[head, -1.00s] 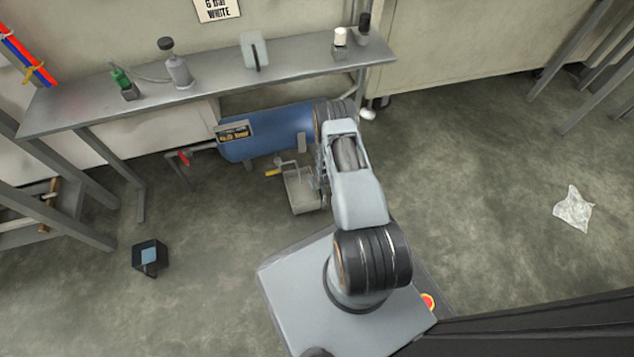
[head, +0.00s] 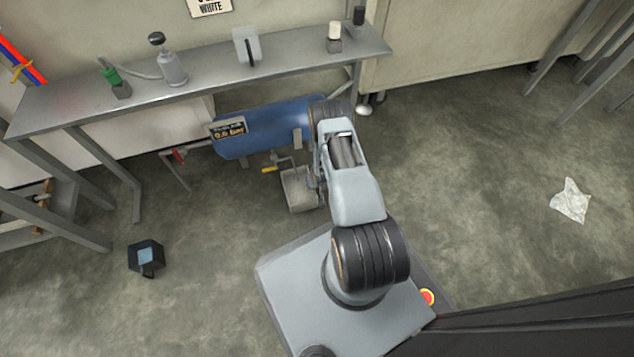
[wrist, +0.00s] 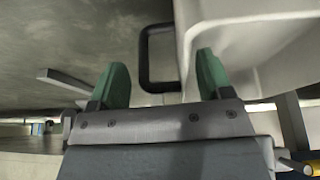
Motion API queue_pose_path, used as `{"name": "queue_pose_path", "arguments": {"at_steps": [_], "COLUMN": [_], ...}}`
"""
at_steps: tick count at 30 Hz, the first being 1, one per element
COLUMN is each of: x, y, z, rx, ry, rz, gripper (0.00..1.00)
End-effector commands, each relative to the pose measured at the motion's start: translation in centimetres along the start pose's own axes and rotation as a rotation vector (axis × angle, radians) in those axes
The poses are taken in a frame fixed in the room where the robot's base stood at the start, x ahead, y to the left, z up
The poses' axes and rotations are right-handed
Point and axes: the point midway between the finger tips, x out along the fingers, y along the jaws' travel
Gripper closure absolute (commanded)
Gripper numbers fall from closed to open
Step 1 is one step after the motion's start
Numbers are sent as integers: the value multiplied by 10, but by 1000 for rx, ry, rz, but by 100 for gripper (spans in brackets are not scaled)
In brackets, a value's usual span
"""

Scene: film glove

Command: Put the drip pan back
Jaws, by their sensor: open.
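The drip pan (head: 300,190) is a pale grey open tray beside and below the near side of the blue tank, under its yellow-handled valve (head: 269,169). In the wrist view the pan's pale wall and hollow (wrist: 245,45) fill the upper right. Its black loop handle (wrist: 145,60) sticks out from the wall into the space between my fingertips. My gripper (wrist: 163,76) is open, with a green finger on each side of the handle. I cannot tell whether the right finger touches the pan. In the head view my arm hides the gripper.
The blue tank (head: 262,128) lies under a metal bench (head: 205,82) bearing bottles and a grey container. A red-handled pipe (head: 180,155) and bench legs stand to the left. A dark box (head: 146,258) and crumpled paper (head: 570,200) lie on otherwise open floor.

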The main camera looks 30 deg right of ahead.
Motion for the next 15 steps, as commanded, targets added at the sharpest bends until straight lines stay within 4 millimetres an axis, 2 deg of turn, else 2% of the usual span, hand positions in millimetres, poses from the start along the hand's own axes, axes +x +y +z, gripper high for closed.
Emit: {"name": "queue_pose_path", "arguments": {"at_steps": [5,15], "x": [-15,-81], "y": [0,0], "z": [-2,-3], "rx": [0,0], "ry": [0,0], "rz": [0,0], "gripper": [28,28]}}
